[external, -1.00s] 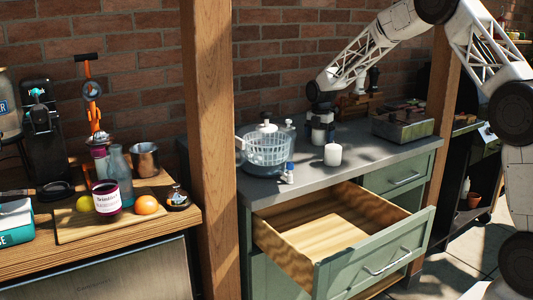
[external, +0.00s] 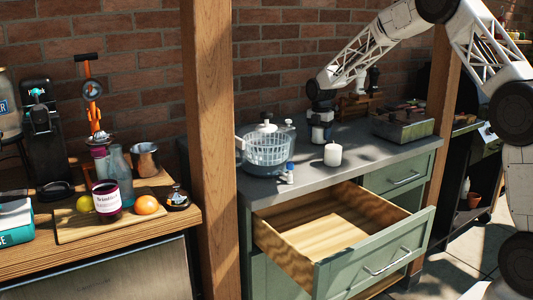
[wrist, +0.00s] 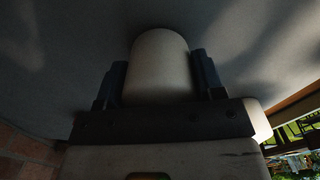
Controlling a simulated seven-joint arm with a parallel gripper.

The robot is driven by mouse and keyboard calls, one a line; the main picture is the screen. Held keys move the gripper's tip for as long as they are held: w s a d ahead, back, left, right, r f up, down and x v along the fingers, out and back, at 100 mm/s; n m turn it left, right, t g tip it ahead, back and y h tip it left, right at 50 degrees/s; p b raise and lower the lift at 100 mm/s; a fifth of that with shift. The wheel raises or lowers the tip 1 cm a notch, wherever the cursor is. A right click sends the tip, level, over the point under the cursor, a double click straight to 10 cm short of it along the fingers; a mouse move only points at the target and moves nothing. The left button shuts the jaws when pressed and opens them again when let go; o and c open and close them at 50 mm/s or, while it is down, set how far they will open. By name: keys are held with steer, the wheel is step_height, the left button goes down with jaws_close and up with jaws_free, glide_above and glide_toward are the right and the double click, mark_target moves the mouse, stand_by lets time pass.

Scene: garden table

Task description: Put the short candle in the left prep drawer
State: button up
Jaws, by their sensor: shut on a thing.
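My gripper (external: 320,139) is low over the grey counter, behind a white candle (external: 332,155) standing upright with a wick. In the wrist view, my gripper's two dark fingers (wrist: 158,82) are shut on a pale, smooth cylinder (wrist: 160,62), which I take for the short candle. It is mostly hidden in the external view, so I cannot compare the two heights. A second pale thing, likely the standing candle, shows past the hand (wrist: 261,121). The left prep drawer (external: 345,258) of the green cabinet is pulled out and empty, in front of and below the counter.
A basket bowl (external: 266,151) and small bottles (external: 287,173) stand left of my gripper. A metal box (external: 403,123) stands to the right, with a wooden rack (external: 358,106) behind. A wooden post (external: 209,150) rises left of the drawer. Space above the drawer is clear.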

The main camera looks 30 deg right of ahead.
steer(key=shift+r, duration=0.5)
step_height(320, 180, up, 2)
steer(key=shift+r, duration=0.1)
steer(key=s, duration=1)
steer(key=s+a+r, duration=0.1)
steer(key=s, duration=0.5)
steer(key=shift+a, duration=0.1)
steer(key=shift+r, duration=0.2)
steer(key=s+a+r, duration=0.2)
steer(key=s+r, duration=0.1)
steer(key=r, duration=0.2)
steer(key=s+a+n, duration=0.2)
steer(key=s+a, duration=0.2)
steer(key=s, duration=0.8)
steer(key=s+a+n, duration=0.3)
steer(key=s+a, duration=0.1)
steer(key=s, duration=0.8)
step_height(320, 180, down, 19)
steer(key=shift+w+d, duration=0.2)
steer(key=shift+w, duration=0.15)
